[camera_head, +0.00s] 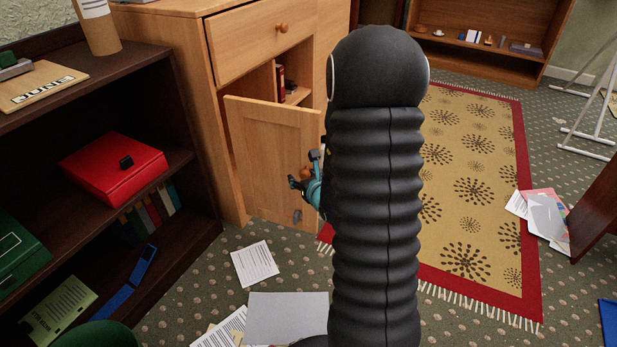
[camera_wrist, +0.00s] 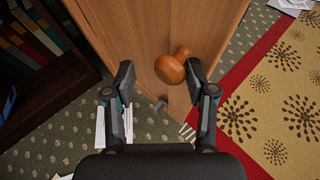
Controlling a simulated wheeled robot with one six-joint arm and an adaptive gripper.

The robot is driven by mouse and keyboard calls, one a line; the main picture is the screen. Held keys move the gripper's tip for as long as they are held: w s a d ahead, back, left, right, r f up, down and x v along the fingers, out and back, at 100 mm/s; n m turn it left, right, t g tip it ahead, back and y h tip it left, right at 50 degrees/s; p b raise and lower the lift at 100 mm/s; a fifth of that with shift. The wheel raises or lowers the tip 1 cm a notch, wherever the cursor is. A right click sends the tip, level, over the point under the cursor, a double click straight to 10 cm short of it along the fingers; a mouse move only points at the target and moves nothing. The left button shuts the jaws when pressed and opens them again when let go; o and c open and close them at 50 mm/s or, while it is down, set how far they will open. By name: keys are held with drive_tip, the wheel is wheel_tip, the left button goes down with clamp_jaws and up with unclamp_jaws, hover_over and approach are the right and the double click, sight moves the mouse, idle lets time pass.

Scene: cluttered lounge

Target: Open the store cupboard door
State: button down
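The store cupboard (camera_head: 165,60) is light wood, with a drawer above an opening. Its door (camera_head: 262,150) stands partly open, swung out towards me, and part of the inside shows above it. The door (camera_wrist: 155,30) also fills the upper middle of the wrist view. Its round orange-brown wooden knob (camera_wrist: 170,70) lies between the lines of my fingers, nearer the right one. My gripper (camera_wrist: 160,78) is open and holds nothing. In the head view my gripper (camera_head: 305,188) is at the knob, partly hidden by my arm. I cannot tell whether a finger touches the knob.
A dark bookshelf (camera_head: 125,70) with a red box file (camera_head: 112,168) stands close on the left. Papers (camera_head: 254,263) lie on the carpet before the cupboard. A red-bordered rug (camera_head: 470,190) covers the floor to the right. A small grey fitting (camera_wrist: 159,104) is on the door.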

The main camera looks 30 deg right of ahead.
sight(301, 149)
drive_tip(key=shift+w+a+r, duration=0.2)
drive_tip(key=shift+w+a, duration=0.1)
drive_tip(key=shift+a, duration=0.1)
drive_tip(key=c, duration=0.9)
unclamp_jaws()
wheel_tip(301, 149, up, 10)
drive_tip(key=shift+s+d+f, duration=0.1)
drive_tip(key=shift+d, duration=0.05)
